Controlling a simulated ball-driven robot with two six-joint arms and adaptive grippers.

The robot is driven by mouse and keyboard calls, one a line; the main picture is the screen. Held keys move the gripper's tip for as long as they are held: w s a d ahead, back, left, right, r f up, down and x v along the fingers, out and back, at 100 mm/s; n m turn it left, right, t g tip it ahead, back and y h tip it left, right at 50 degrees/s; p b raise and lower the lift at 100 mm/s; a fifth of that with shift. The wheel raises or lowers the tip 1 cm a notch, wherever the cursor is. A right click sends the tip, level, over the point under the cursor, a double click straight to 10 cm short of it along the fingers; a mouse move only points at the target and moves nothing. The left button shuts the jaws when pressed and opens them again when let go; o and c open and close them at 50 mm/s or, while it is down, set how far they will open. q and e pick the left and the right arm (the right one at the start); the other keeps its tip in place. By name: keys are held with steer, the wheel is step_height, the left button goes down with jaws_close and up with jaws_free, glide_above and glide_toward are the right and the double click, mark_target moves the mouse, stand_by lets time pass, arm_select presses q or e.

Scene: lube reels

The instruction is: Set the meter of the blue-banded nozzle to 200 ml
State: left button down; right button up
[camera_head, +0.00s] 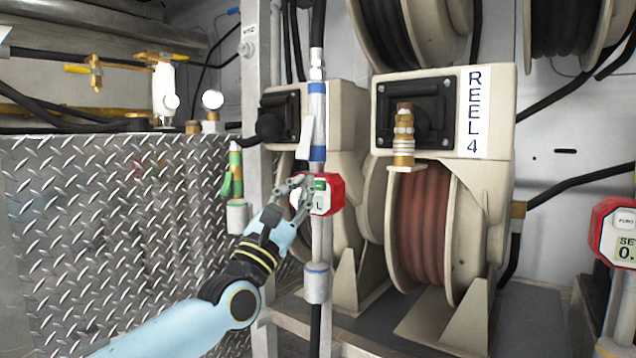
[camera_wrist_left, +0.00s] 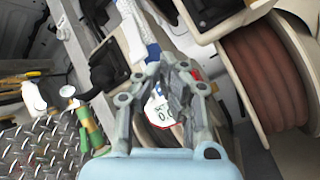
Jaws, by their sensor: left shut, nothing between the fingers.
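The blue-banded nozzle (camera_head: 317,110) hangs upright in the head view, with blue bands on its pale tube. Its red meter (camera_head: 336,193) has a white face and a small green patch. My left gripper (camera_head: 306,186) is shut and empty, its fingertips in front of the meter face; I cannot tell whether they touch it. In the left wrist view the gripper (camera_wrist_left: 181,70) partly covers the meter display (camera_wrist_left: 160,112). Part of a reading, "0.0", shows there, the rest hidden. My right gripper is not in view.
A green-banded nozzle (camera_head: 235,172) hangs to the left, beside a diamond-plate panel (camera_head: 110,230). REEL 4 (camera_head: 425,225) with red hose stands to the right. Another red meter (camera_head: 609,232) is at the right edge. A grey post (camera_head: 263,90) stands behind the left arm.

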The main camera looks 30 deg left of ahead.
arm_select(q)
steer(key=s, duration=0.2)
steer(key=shift+s+p, duration=0.35)
